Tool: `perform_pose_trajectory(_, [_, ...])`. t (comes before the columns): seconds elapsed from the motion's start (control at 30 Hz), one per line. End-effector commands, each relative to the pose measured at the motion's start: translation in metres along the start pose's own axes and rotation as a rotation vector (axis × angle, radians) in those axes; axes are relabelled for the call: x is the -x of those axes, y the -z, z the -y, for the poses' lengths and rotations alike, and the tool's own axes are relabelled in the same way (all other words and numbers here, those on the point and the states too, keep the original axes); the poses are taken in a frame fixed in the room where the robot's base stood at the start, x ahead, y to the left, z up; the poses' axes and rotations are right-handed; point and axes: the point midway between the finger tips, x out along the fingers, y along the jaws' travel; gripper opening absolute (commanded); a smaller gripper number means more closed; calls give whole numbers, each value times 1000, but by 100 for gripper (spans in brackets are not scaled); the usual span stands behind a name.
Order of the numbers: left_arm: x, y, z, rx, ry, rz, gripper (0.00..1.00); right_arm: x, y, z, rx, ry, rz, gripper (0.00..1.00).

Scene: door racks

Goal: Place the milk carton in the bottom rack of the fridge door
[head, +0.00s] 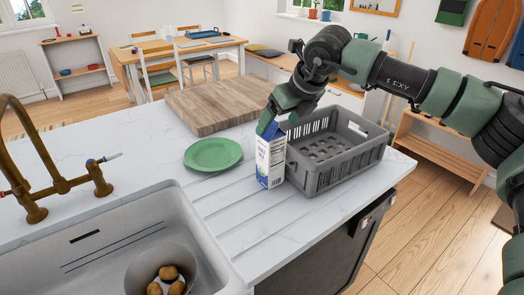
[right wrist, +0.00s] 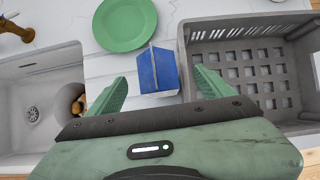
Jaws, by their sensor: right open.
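The milk carton (head: 271,162), white and blue with a blue gabled top, stands upright on the white counter. It touches or nearly touches the near left corner of the grey crate. In the right wrist view the blue top of the carton (right wrist: 157,70) lies between the spread fingers. My right gripper (head: 274,122) is open at the carton's top, with one finger (right wrist: 115,94) on the left and the other (right wrist: 207,82) on the right. My left gripper is not in view. No fridge door rack is recognisable.
The grey crate (head: 318,180) looks empty. A green plate (head: 213,153) lies left of the carton, and a wooden board (head: 215,103) lies behind. A sink (head: 75,235) with potatoes and a brass tap (head: 60,180) are at left. A dark appliance front (head: 345,240) shows below the counter.

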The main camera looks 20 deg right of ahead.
Motion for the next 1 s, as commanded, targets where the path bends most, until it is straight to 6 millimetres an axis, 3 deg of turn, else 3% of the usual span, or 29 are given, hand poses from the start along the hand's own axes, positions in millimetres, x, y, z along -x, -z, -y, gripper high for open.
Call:
perform_pose_trajectory(0.07, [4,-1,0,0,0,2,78,-9,0,-1,0,-1,-3,82])
perform_pose_trajectory(0.37, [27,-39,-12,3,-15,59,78,-46,-1,-4,3,-2,-4,82])
perform_pose_trajectory(0.53, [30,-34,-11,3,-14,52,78,-67,0,-4,1,-2,-1,82])
perform_pose_trajectory(0.77, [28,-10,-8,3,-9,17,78,-71,0,-5,2,-3,1,82])
perform_pose_trajectory(0.8, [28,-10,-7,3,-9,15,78,-71,0,-5,2,-3,1,79])
perform_pose_trajectory(1.0, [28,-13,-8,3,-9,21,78,-71,0,-5,2,-3,1,23])
